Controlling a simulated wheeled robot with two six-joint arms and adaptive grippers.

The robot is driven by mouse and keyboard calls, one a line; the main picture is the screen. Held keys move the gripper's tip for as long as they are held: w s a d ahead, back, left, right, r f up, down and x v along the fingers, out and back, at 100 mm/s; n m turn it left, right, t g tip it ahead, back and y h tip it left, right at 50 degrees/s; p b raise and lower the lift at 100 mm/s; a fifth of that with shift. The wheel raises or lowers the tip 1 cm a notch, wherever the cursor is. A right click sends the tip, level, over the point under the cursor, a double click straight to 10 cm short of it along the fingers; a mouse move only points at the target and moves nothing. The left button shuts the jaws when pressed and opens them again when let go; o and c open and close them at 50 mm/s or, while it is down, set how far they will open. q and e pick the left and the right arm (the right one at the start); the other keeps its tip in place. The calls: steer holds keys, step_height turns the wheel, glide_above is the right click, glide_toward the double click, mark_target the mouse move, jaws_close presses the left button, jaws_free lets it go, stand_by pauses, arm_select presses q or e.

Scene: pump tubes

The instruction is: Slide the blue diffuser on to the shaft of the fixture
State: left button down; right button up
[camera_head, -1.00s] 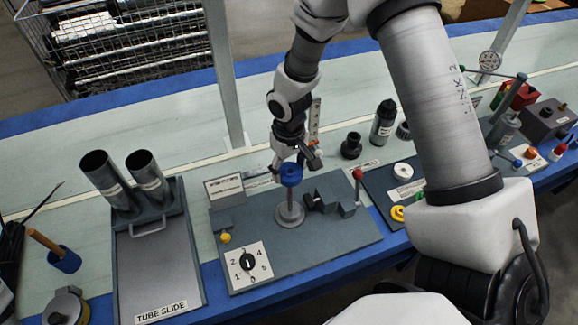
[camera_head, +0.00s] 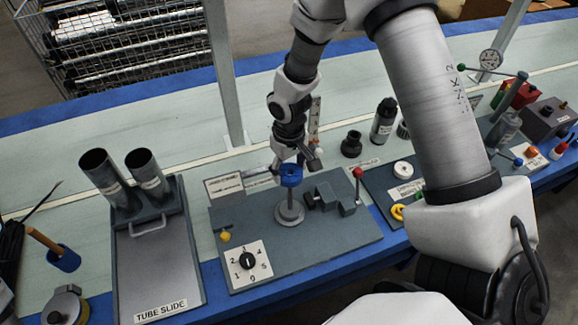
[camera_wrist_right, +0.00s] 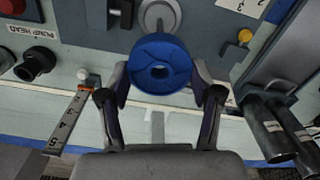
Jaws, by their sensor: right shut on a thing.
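The blue diffuser (camera_head: 290,172) is a ring-shaped part at the top of the thin grey upright shaft (camera_head: 290,196). The shaft rises from a round base (camera_head: 288,213) on the grey fixture plate (camera_head: 341,241). My right gripper (camera_head: 287,166) is shut on the diffuser from behind. In the right wrist view the diffuser (camera_wrist_right: 156,62) sits between the fingertips of the right gripper (camera_wrist_right: 160,85), with its centre hole facing the camera. The round base (camera_wrist_right: 160,14) shows just beyond it. I cannot tell whether the shaft tip is inside the hole. My left gripper is not in view.
A grey stepped block (camera_head: 330,192) stands close right of the shaft, near a red-topped post (camera_head: 357,181). A numbered dial (camera_head: 247,262) is at the plate's front left. The tube slide (camera_head: 158,262) with two dark tubes stands left. A metal post (camera_head: 225,80) rises behind.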

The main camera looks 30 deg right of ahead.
steer(key=shift+f+b, duration=0.55)
steer(key=shift+f, duration=0.35)
steer(key=o, duration=1.2)
steer(key=shift+c, duration=0.2)
steer(key=shift+r, duration=0.1)
step_height(320, 180, up, 12)
